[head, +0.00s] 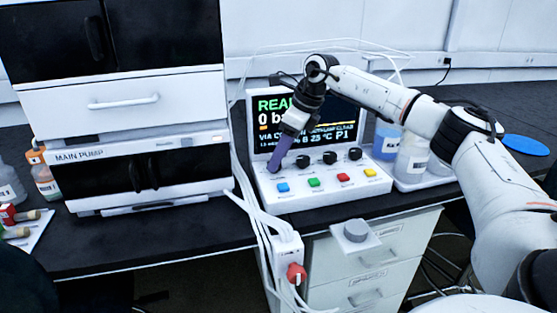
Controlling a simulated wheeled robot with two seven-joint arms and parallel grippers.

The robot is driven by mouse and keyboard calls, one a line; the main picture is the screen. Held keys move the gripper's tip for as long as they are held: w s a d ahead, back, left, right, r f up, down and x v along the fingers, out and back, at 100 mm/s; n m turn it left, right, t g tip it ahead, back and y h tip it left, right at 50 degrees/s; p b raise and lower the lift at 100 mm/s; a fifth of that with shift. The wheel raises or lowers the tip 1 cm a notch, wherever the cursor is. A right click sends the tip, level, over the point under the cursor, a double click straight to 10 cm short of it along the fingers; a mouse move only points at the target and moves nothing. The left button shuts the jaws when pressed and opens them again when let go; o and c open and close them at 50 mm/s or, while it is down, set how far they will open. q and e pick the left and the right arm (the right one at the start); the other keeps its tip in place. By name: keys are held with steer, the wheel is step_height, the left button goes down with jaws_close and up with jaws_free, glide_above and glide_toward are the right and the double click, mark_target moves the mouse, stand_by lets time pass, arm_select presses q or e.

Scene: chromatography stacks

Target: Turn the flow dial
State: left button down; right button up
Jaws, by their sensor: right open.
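A white control panel (318,196) with a tilted screen (345,115) stands on the black bench. Black dials show in a row on it: one (303,160) just right of my gripper, one in the middle (330,157) and one at the right (355,153). I cannot read which is the flow dial. My right gripper (275,168) points down, its purple fingers at the left end of the dial row. It is open; its fingers overlap in this view. Anything directly behind the fingertips is hidden, and contact cannot be told. My left gripper is out of view.
Blue, green, red and yellow buttons (343,178) line the panel front. The main pump cabinet (140,165) stands left, with white tubes beside it. Bottles (411,158) stand in a tray at right. A grey knob (356,230) juts out below the bench edge.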

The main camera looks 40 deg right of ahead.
steer(key=shift+w+a+f, duration=0.1)
steer(key=shift+w+f, duration=0.15)
steer(key=shift+f, duration=0.3)
steer(key=c, duration=1.1)
steer(key=shift+o, duration=0.2)
